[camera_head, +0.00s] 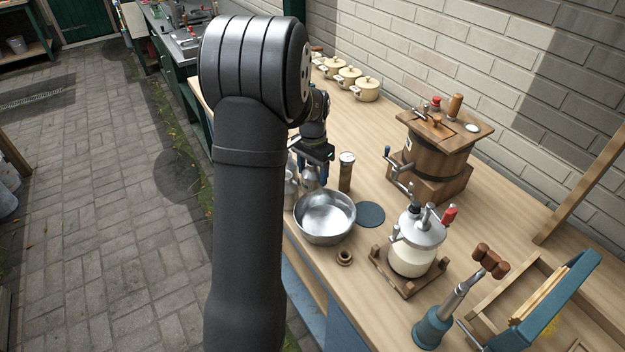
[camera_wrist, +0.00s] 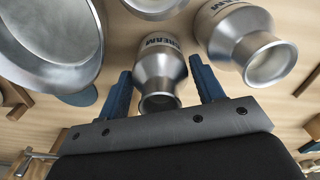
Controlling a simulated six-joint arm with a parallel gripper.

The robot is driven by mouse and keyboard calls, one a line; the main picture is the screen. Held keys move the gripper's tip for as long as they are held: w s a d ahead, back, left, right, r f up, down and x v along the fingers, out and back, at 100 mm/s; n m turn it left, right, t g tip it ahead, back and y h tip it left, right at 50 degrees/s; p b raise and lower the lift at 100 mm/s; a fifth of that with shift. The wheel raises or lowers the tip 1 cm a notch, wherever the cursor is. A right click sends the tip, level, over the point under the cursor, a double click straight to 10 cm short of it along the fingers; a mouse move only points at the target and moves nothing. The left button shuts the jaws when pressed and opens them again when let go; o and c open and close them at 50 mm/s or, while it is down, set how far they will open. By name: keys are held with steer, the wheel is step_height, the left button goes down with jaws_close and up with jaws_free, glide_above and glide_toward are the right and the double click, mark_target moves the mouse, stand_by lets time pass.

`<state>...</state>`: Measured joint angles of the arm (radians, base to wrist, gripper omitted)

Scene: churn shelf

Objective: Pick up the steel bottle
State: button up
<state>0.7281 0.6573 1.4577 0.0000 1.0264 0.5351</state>
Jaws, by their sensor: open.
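Two steel bottles with narrower necks stand on the bench, both with dark lettering that reads like "CREAM". In the wrist view one bottle (camera_wrist: 160,68) is between the two blue fingers of my gripper (camera_wrist: 161,74), with a visible gap to each finger. The second bottle (camera_wrist: 238,42) stands just right of the right finger. In the head view one bottle (camera_head: 310,178) shows under my gripper (camera_head: 314,156), and the other (camera_head: 290,190) is partly hidden behind my arm. My gripper is open and holds nothing.
A steel bowl (camera_head: 324,218) stands close in front of the bottles. A brown cylinder with a metal lid (camera_head: 346,172) is just right of them. Cream pots (camera_head: 349,77) line the back.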

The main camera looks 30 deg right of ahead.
steer(key=shift+f, duration=0.5)
steer(key=shift+c, duration=0.2)
steer(key=c, duration=0.9)
steer(key=shift+o, duration=0.2)
steer(key=shift+r, duration=0.15)
